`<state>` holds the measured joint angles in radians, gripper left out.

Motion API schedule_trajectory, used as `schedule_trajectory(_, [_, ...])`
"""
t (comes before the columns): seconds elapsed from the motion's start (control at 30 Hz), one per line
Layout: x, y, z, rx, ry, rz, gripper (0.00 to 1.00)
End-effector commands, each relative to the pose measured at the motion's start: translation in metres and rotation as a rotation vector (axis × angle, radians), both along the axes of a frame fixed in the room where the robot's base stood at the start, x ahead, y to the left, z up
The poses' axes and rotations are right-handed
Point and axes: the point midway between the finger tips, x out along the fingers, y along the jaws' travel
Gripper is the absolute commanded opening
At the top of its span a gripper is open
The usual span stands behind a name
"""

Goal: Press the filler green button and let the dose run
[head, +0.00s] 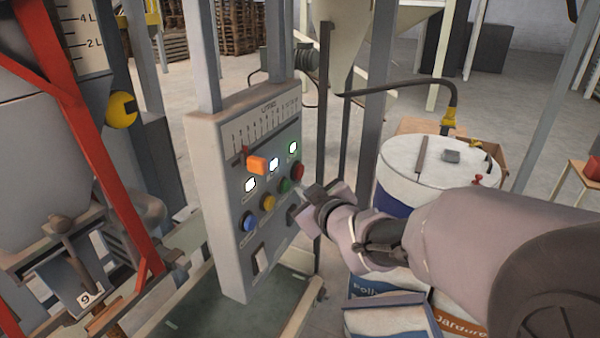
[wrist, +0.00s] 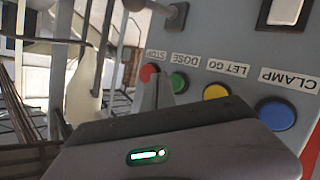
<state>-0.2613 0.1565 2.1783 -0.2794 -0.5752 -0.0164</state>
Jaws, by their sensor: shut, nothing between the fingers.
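The grey filler panel (head: 225,250) stands upright in the middle of the head view. Its green button (head: 285,186), labelled DOSE in the wrist view (wrist: 178,82), sits between the red STOP button (head: 297,171) and the yellow LET GO button (head: 268,202). The blue CLAMP button (head: 248,221) is at the row's other end. My gripper (head: 306,190) is shut and empty, its tips pointing at the panel close to the green button. In the wrist view my fingertips (wrist: 156,72) overlap the space between red and green. Whether they touch the green button I cannot tell.
A white-topped blue drum (head: 425,172) and printed sacks (head: 385,318) are on the right. A red frame post (head: 85,130) stands on the left.

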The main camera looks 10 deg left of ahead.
Motion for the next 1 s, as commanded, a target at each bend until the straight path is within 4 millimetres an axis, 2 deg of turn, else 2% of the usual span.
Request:
schedule_trajectory(0.17, [-0.001,-0.005,0.000,-0.001,0.000,-0.003,0.00])
schedule_trajectory(0.57, [-0.019,-0.054,0.001,-0.001,-0.001,-0.003,0.00])
schedule_trajectory(1.0, [-0.020,-0.056,0.000,0.001,0.000,0.000,0.00])
